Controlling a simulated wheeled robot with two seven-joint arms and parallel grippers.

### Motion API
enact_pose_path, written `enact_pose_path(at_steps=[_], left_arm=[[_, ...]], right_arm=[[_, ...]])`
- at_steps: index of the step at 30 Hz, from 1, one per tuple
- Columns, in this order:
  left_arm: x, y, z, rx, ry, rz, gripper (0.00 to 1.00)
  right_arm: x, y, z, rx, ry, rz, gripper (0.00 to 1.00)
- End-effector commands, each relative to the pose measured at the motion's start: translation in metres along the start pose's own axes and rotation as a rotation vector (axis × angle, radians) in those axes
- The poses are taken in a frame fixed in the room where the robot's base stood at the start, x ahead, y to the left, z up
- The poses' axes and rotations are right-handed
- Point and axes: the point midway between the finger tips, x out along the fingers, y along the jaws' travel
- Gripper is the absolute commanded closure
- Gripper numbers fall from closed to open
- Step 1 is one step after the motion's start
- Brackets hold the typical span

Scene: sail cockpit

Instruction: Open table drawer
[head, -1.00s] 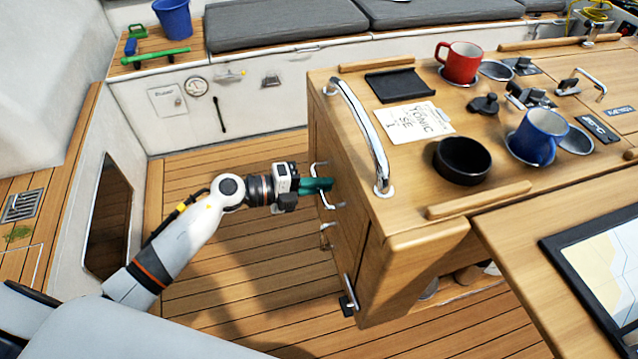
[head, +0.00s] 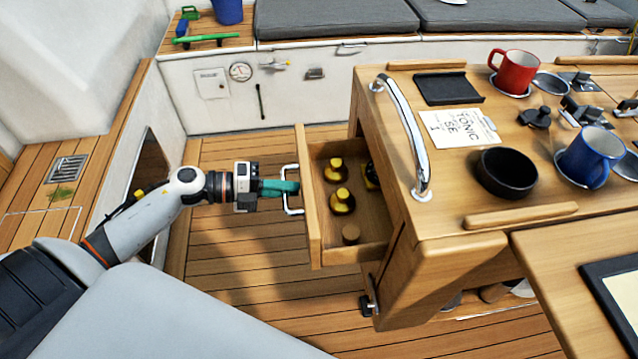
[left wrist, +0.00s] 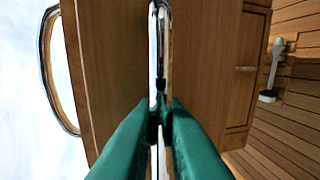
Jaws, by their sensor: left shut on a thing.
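The table drawer (head: 314,232) is pulled out of the left side of the wooden table (head: 408,262). My left gripper (head: 293,187) has green fingers and is shut on the handle. In the left wrist view the fingers (left wrist: 160,115) pinch the shiny handle (left wrist: 160,50) from both sides, in front of the wooden drawer front (left wrist: 105,70). My right gripper is not in view.
A chrome grab rail (head: 408,135) stands along the table's left edge. A red mug (head: 514,72), a blue mug (head: 592,157) and a black bowl (head: 506,174) are on the tabletop. Grey cushions (head: 330,18) line the bench behind. The plank floor (head: 225,250) left of the drawer is clear.

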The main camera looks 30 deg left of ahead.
Motion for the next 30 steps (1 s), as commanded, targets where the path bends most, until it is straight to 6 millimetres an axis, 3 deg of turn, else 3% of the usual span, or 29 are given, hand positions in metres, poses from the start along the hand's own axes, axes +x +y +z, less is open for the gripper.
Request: enact_pose_path(at_steps=[6, 12, 19, 30], left_arm=[[-0.047, -0.01, 0.0, -0.003, 0.001, -0.004, 1.0], [-0.073, -0.015, 0.0, -0.002, 0.001, -0.002, 1.0], [-0.085, -0.018, 0.0, 0.0, 0.0, 0.0, 1.0], [-0.085, -0.018, 0.0, 0.0, 0.0, 0.0, 1.0]], right_arm=[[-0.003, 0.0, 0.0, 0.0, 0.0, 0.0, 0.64], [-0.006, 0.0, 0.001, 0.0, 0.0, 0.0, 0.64], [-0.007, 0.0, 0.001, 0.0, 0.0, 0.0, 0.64], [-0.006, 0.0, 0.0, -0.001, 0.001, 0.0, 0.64]])
